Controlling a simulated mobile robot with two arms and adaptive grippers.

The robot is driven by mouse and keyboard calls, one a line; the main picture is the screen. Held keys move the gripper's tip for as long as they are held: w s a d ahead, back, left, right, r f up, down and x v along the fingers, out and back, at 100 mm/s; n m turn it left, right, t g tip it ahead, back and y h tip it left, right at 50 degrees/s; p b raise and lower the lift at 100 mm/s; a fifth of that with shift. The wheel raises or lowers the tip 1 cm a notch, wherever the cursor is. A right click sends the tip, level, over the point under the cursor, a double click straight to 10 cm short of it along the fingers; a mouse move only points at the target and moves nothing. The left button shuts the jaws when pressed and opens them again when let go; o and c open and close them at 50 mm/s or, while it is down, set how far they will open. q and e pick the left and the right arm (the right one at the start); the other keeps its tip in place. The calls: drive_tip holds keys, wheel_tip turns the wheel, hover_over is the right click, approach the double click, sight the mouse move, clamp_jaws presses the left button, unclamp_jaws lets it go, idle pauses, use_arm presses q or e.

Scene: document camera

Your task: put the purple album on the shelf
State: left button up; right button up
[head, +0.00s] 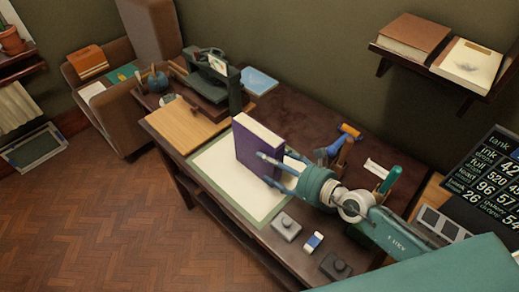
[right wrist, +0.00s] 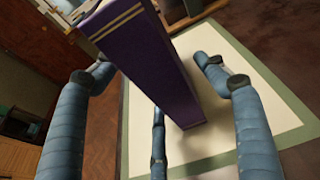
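The purple album (head: 256,152) stands upright on the pale green-edged mat (head: 214,169) on the desk, with its light page edges facing up. My right gripper (head: 268,168) is at the album's right end, with a finger along its near face. In the right wrist view the blue fingers (right wrist: 157,82) are spread around the album (right wrist: 150,62), with gaps at the left and right fingers. Whether the middle finger touches it I cannot tell. The wall shelf (head: 427,71) is at the upper right. My left gripper is not in view.
A brown book (head: 413,36) and a cream book (head: 466,66) lie flat on the shelf. A document camera (head: 215,75) stands at the desk's back left. Small grey boxes (head: 286,228) sit at the front edge. A blue-and-orange tool (head: 343,140) is behind the gripper.

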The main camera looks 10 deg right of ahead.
sight(255, 157)
drive_tip(key=x, duration=0.7)
drive_tip(key=shift+w+a+f, duration=0.1)
drive_tip(key=shift+a+f, duration=0.15)
drive_tip(key=shift+f, duration=0.1)
drive_tip(key=shift+c, duration=0.8)
clamp_jaws()
drive_tip(key=shift+w+r, duration=0.1)
drive_tip(key=shift+r, duration=0.2)
